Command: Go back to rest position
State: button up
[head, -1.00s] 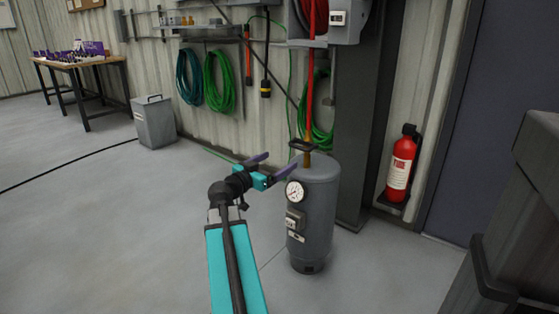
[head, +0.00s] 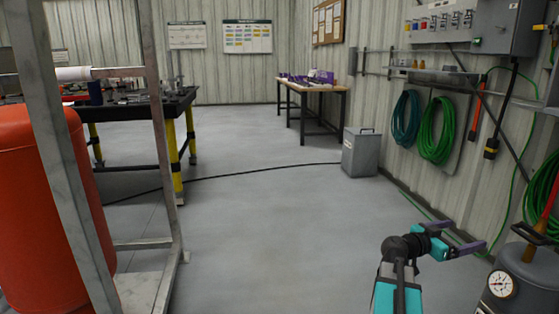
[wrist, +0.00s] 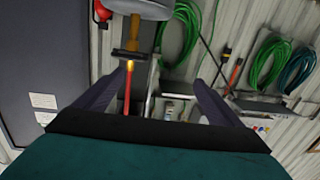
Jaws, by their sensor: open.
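My gripper (head: 463,239) is at the lower right of the head view, on the end of my teal and black arm. Its two dark purple fingers are spread apart with nothing between them. It is to the left of a grey tank (head: 520,275) with a round gauge, which is cut off by the right edge. In the wrist view the fingers of my gripper (wrist: 155,98) are also apart.
A metal frame (head: 160,150) with a red tank (head: 45,180) stands close on the left. A black table (head: 130,105) with yellow legs is behind it. A grey bin (head: 361,152) stands by the right wall. A black cable (head: 250,172) crosses the otherwise clear floor.

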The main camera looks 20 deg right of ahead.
jog(key=w+a+f+n+t+y+p, duration=0.1)
jog(key=w+a+f+n+t+p, duration=0.1)
jog(key=w+a+f+p, duration=0.35)
jog(key=w+a+f+n+t+y+p, duration=0.1)
jog(key=w+a+f+n+p, duration=0.15)
jog(key=w+a, duration=0.5)
jog(key=a+f+n+y+p, duration=0.35)
jog(key=a+f+p, duration=0.6)
jog(key=a, duration=0.65)
jog(key=s+a+f+n+g+y+p, duration=0.2)
jog(key=s+a+f+n+y, duration=0.1)
jog(key=s+a, duration=0.5)
jog(key=s+a+f+n+g+y+p, duration=0.2)
jog(key=s+a+f, duration=0.5)
jog(key=a, duration=0.8)
jog(key=s+a+f+n+g+y+p, duration=0.2)
jog(key=s+a+f+n+y+p, duration=0.2)
jog(key=s+a, duration=0.5)
jog(key=a+n+y, duration=0.2)
jog(key=y, duration=0.1)
jog(key=shift+s+a+f, duration=0.3)
jog(key=shift+a+f, duration=0.1)
jog(key=shift+c, duration=0.3)
